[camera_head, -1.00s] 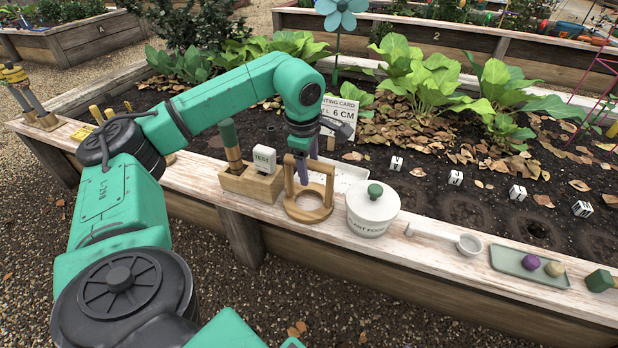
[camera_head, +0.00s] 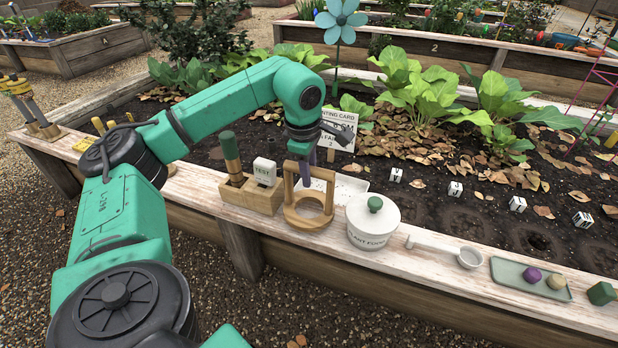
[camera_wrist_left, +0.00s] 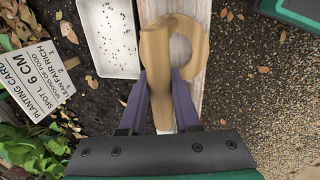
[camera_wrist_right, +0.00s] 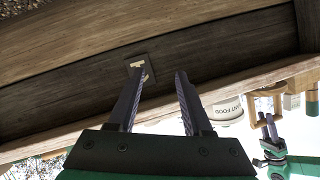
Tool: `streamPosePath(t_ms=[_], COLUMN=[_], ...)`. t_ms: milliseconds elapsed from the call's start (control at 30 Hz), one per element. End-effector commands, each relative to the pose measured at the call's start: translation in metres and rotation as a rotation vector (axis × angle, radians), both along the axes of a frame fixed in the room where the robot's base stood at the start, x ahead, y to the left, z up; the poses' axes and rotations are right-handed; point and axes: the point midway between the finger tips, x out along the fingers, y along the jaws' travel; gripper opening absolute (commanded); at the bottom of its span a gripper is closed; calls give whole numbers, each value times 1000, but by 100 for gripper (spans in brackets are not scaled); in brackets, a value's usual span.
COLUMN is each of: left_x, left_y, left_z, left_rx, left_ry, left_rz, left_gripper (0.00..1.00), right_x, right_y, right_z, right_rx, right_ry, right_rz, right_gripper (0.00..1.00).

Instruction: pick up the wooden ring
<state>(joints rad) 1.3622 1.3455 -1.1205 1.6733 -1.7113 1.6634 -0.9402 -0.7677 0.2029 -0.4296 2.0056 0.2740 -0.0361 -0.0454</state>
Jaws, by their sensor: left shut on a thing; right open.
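The wooden ring (camera_head: 309,226) lies on the bed's plank ledge, with an upright wooden handle arching over it. My left gripper (camera_head: 306,178) comes down from above and is shut on the handle. In the left wrist view the fingers (camera_wrist_left: 160,78) stand either side of the ring's handle (camera_wrist_left: 158,50), and the flat ring (camera_wrist_left: 202,45) shows behind it. The ring appears to rest on the plank. My right gripper (camera_wrist_right: 159,76) is open and empty, low in front of the bed's wooden side wall; the head view does not show it.
A wooden block (camera_head: 235,196) with a green-handled tool and a TEST tag stands close left of the ring. A white lidded pot (camera_head: 372,230) stands close right. A white tray (camera_head: 345,183) lies behind. A scoop (camera_head: 469,258) and green tray (camera_head: 510,272) lie farther right.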

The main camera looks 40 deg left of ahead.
Motion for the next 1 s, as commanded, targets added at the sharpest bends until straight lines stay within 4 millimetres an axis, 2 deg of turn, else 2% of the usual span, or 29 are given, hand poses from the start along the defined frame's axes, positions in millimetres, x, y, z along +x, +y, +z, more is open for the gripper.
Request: streamPosePath(t_ms=[33, 300, 433, 633, 1000], left_x=[1, 1, 1, 0, 0], left_y=[-1, -1, -1, 0, 0], left_z=[22, 136, 166, 184, 185], left_rx=[-2, -3, -2, -1, 0], left_ry=[-4, -6, -4, -1, -1], left_rz=[-2, -2, -2, 0, -2], left_gripper=[0, 0, 0, 0, 0], right_x=[2, 3, 7, 4, 3], right_y=[-1, -2, -16, -34, -37], right_z=[17, 79, 87, 87, 86], right_rx=[-7, -57, -146, -236, -252], right_ry=[2, 61, 167, 285, 308], right_rz=[8, 50, 78, 98, 101], right_gripper=[50, 50, 50, 50, 50])
